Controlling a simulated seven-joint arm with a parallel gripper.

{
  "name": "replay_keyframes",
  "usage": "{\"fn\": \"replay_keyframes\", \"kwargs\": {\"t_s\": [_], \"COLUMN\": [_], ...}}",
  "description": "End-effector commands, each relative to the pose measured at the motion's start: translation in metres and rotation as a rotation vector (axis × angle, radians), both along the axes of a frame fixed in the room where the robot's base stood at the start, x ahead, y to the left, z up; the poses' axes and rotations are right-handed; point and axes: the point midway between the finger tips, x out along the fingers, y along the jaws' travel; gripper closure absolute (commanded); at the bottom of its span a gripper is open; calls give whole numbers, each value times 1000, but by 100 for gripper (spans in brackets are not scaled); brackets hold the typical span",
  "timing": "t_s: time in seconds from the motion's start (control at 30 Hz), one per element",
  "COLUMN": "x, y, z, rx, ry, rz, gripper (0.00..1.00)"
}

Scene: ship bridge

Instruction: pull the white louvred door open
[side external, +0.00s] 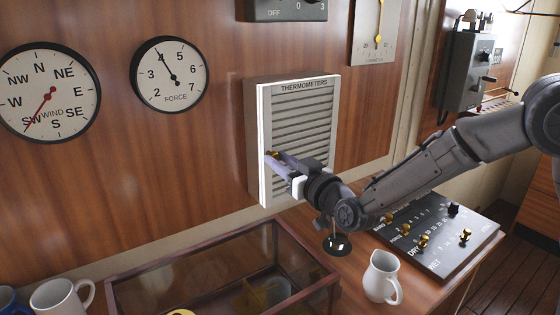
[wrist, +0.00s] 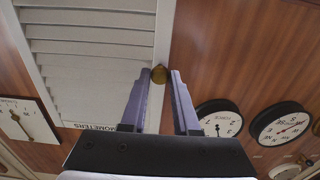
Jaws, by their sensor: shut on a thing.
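The white louvred door (side external: 300,125), lettered THERMOMETERS along its top, fronts a shallow box (side external: 251,140) on the wood-panelled wall. In the wrist view the door (wrist: 95,50) fills the upper left, upside down. A small brass knob (wrist: 159,74) is near the door's edge, on the left side in the side view. My gripper (side external: 271,157) reaches the knob from the right across the door front. In the wrist view my gripper's fingertips (wrist: 162,73) are on either side of the knob, shut on it. I cannot tell whether the door stands slightly ajar.
Below are a wood-framed glass case (side external: 125,290), a white jug (side external: 382,277) and a switch panel (side external: 440,235). A wind dial (side external: 48,90) and force dial (side external: 169,74) hang left of the box. The wall between dials and box is clear.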

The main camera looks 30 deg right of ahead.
Motion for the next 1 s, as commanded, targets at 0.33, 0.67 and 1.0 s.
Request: {"fn": "replay_keyframes", "kwargs": {"t_s": [0.33,0.67,1.0], "x": [0,0,-9], "y": [-1,-1,-3], "z": [0,0,0], "rx": [0,0,0], "ry": [0,0,0], "rz": [-1,-2,36], "gripper": [100,100,100]}}
